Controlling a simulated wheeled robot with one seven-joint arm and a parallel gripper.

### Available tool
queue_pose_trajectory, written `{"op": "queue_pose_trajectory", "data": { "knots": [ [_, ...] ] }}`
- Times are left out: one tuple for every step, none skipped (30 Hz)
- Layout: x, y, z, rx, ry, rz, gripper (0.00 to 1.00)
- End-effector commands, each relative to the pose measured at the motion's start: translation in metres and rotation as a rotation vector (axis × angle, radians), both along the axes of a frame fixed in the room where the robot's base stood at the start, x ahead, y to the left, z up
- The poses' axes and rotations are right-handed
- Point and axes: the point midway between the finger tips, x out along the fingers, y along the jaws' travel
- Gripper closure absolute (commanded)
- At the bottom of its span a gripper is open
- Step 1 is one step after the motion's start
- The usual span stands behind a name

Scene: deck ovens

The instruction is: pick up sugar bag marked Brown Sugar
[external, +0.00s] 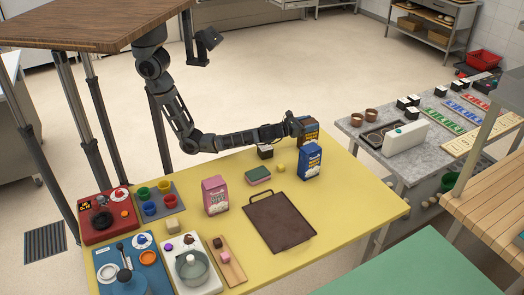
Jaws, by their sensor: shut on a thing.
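My gripper (300,126) is at the far edge of the yellow table, shut on a dark brown and orange bag (312,130). This is likely the brown sugar bag, but its print is too small to read. The arm's end and fingers partly cover its left side. I cannot tell whether its base touches the table. A pink bag (215,195) stands upright farther left.
The yellow table (345,205) also holds a dark tray (279,222) with handles, a green and pink sponge (258,175), a small yellow thing (281,168) and a black and white block (265,152). A grey counter (365,165) stands to the right. The table's right part is clear.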

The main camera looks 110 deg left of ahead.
Motion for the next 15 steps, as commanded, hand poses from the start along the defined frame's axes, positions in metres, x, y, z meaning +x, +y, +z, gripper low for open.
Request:
{"op": "queue_pose_trajectory", "data": {
  "knots": [
    [0.0000, -0.0001, -0.0001, 0.000, 0.000, 0.000, 0.54],
    [0.0000, -0.0001, -0.0001, 0.000, 0.000, 0.000, 0.56],
    [-0.0001, -0.0002, -0.0001, 0.000, 0.000, 0.000, 0.60],
    [-0.0001, -0.0002, -0.0002, 0.000, 0.000, 0.000, 0.63],
    [-0.0001, -0.0002, -0.0002, 0.000, 0.000, 0.000, 0.66],
    [-0.0001, -0.0002, -0.0002, 0.000, 0.000, 0.000, 0.70],
    [-0.0001, -0.0002, -0.0002, 0.000, 0.000, 0.000, 0.73],
    [-0.0001, -0.0002, -0.0002, 0.000, 0.000, 0.000, 0.76],
    [-0.0001, -0.0002, -0.0002, 0.000, 0.000, 0.000, 0.79],
    [0.0000, -0.0003, -0.0002, 0.000, 0.000, 0.000, 0.82],
    [0.0000, -0.0003, -0.0002, 0.000, 0.000, 0.000, 0.85],
    [0.0000, -0.0003, -0.0002, 0.000, 0.000, 0.000, 0.89],
    [0.0000, -0.0003, -0.0002, 0.000, 0.000, 0.000, 0.92],
    [-0.0001, -0.0003, -0.0002, 0.000, 0.000, 0.000, 0.95],
    [-0.0001, -0.0003, -0.0003, 0.000, 0.000, 0.000, 0.99]
  ]
}}
